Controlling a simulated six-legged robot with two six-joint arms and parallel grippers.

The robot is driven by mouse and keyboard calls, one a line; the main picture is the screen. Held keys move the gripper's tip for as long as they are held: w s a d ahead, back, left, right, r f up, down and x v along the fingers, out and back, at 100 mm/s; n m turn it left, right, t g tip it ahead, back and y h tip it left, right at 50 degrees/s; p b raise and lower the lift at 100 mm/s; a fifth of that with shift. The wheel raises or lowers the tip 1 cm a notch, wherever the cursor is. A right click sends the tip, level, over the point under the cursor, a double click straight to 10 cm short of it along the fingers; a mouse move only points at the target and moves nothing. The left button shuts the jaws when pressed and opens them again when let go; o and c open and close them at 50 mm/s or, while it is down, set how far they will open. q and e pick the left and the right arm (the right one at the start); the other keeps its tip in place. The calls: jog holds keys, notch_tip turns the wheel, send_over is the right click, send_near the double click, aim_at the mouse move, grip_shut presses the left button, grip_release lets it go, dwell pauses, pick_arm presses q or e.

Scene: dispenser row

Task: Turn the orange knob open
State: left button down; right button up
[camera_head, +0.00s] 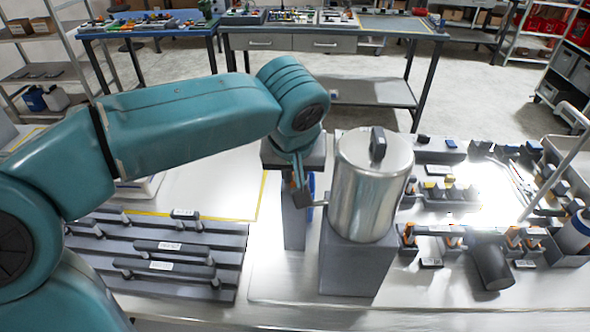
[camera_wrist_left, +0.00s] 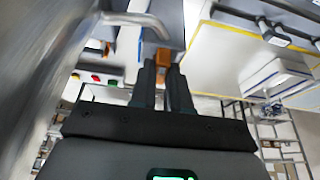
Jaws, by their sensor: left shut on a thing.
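A shiny metal dispenser tank (camera_head: 365,200) with a dark lid handle stands on a grey block (camera_head: 352,265). It fills the left side of the left wrist view (camera_wrist_left: 45,75), and its bent metal spout (camera_wrist_left: 138,20) shows there. The orange knob (camera_wrist_left: 163,60) sits between the fingertips of my left gripper (camera_wrist_left: 164,72), which is shut on it. In the head view my left gripper (camera_head: 301,193) is low beside the left side of the tank, and the knob is hidden there. My right gripper is in neither view.
A grey slotted rack (camera_head: 160,265) with bars lies left of the tank. Several small holders and parts (camera_head: 450,190) crowd the table at the right, with a dark cylinder (camera_head: 490,262). A yellow-lined white area (camera_head: 215,185) behind the rack is mostly clear.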

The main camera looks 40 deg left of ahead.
pick_arm(q)
jog(key=c, duration=1.1)
grip_release()
jog(key=shift+r, duration=0.1)
jog(key=shift+s, duration=0.15)
jog(key=shift+d+r, duration=0.1)
jog(key=shift+r, duration=0.3)
jog(key=p+v, duration=0.1)
jog(key=v, duration=1.4)
jog(key=shift+s+r+p, duration=0.2)
jog(key=shift+p, duration=0.15)
